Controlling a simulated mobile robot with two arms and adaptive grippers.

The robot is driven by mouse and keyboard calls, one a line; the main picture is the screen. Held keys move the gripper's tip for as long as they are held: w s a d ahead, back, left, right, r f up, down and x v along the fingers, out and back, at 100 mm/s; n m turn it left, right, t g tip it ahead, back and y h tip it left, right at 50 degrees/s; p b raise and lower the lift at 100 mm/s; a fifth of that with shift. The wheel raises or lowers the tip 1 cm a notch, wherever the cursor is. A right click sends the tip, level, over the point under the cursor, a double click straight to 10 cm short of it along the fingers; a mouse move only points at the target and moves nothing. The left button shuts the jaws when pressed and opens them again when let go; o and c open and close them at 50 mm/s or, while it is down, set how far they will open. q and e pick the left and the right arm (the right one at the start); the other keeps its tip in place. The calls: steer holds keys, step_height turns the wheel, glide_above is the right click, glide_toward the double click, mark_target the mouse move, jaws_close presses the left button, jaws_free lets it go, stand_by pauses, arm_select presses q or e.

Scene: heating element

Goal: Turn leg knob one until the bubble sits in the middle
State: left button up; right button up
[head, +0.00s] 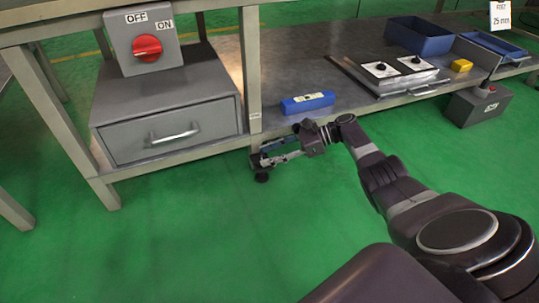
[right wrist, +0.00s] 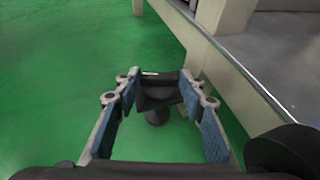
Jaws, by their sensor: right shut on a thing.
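A dark leg knob (right wrist: 158,97) sits at the bottom of a bench leg, above a small round black foot (head: 262,178). No number on the knob is readable. My right gripper (head: 266,157) reaches the knob from the right, low at the bench's front edge. Its blue-padded fingers are shut on the knob, one on each side, in the right wrist view (right wrist: 158,82). A blue spirit level (head: 307,103) lies on the bench's lower shelf, above and right of my gripper. Its pale vial window faces up; the bubble is too small to place. My left gripper is not in view.
A grey drawer box (head: 165,110) with a red OFF/ON switch (head: 147,47) stands at left. A panel with two black knobs (head: 398,68), a yellow block (head: 461,65) and a blue bin (head: 420,37) are at right. The green floor (head: 220,240) in front is clear.

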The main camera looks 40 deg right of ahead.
steer(key=o, duration=1.2)
steer(key=shift+w+a, duration=0.1)
steer(key=shift+a, duration=0.1)
steer(key=shift+c, duration=0.2)
steer(key=shift+d, duration=0.1)
steer(key=v, duration=0.8)
steer(key=shift+w+r, duration=0.1)
steer(key=shift+r, duration=0.1)
